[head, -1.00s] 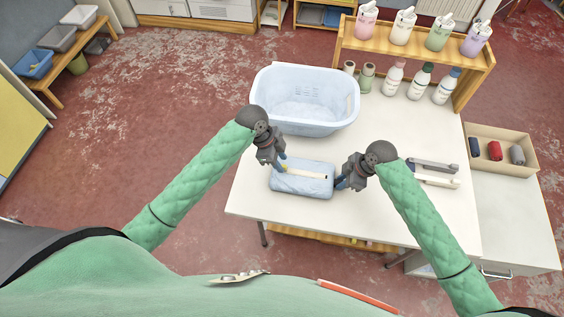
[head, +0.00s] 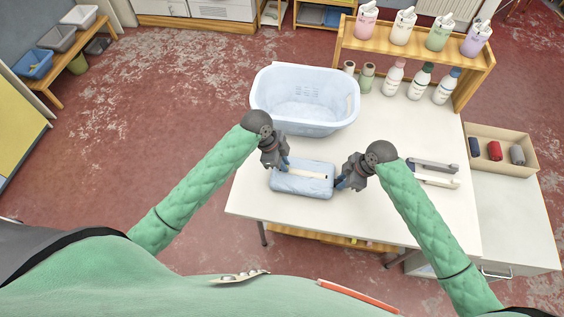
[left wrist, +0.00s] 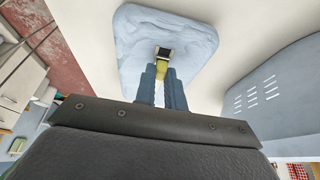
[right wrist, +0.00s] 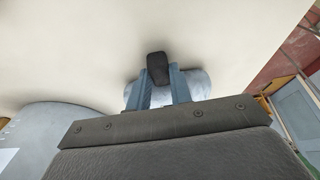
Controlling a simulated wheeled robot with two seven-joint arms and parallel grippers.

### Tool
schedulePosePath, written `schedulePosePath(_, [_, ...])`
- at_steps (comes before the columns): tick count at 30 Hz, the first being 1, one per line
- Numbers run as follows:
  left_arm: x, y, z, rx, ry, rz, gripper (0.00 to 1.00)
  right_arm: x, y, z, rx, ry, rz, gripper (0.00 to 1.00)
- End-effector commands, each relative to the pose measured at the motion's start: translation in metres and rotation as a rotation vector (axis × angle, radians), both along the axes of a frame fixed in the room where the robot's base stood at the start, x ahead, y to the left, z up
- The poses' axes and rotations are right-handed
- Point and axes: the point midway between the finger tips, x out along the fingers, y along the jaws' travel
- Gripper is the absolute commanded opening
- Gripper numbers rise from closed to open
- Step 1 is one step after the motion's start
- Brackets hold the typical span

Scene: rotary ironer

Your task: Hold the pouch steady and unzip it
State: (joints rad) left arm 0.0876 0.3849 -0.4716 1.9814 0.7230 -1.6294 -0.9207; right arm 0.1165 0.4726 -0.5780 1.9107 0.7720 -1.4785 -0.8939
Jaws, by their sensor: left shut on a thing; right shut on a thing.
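The light blue pouch (head: 300,190) lies on the white table, with a pale strip (head: 308,175) along its top. It also shows in the left wrist view (left wrist: 195,40). My left gripper (head: 286,166) is over the pouch's left part, shut on a yellow zip pull (left wrist: 161,72). A dark slider (left wrist: 163,53) sits just beyond the fingertips. My right gripper (head: 341,184) is at the pouch's right end, shut on a dark tab (right wrist: 157,68). The pouch shows partly behind its fingers in the right wrist view (right wrist: 194,86). The fingers hide part of the strip and the tab's join.
A pale blue basin (head: 305,122) stands behind the pouch. Bottles (head: 420,82) and a wooden shelf (head: 415,50) are at the back right. A white and grey tool (head: 436,172) lies right of my right gripper. A bin with rolls (head: 500,135) is further right. The table's front is clear.

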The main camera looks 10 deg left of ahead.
Motion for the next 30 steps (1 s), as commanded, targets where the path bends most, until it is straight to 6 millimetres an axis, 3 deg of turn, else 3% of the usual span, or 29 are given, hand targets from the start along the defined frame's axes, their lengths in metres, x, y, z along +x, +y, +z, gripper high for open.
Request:
schedulePosePath(9, [0.001,-0.083,0.002,-0.003,-0.004,-0.004,0.00,0.000,0.000,0.000,0.000,0.000,0.000,0.00])
schedulePosePath(15, [0.000,-0.122,0.001,-0.001,-0.001,-0.003,0.00,0.000,0.001,0.000,0.001,0.001,0.000,0.00])
schedulePosePath(27, [0.000,-0.131,0.001,-0.003,-0.002,-0.001,0.00,-0.001,0.001,0.000,0.001,0.001,0.002,0.00])
schedulePosePath(28, [0.000,-0.131,0.001,-0.003,-0.002,-0.001,0.17,-0.001,0.001,0.000,0.002,0.001,0.002,0.00])
schedulePosePath(30, [0.000,-0.131,0.001,-0.003,-0.002,-0.001,0.31,-0.001,0.001,0.000,0.001,0.001,0.002,0.00])
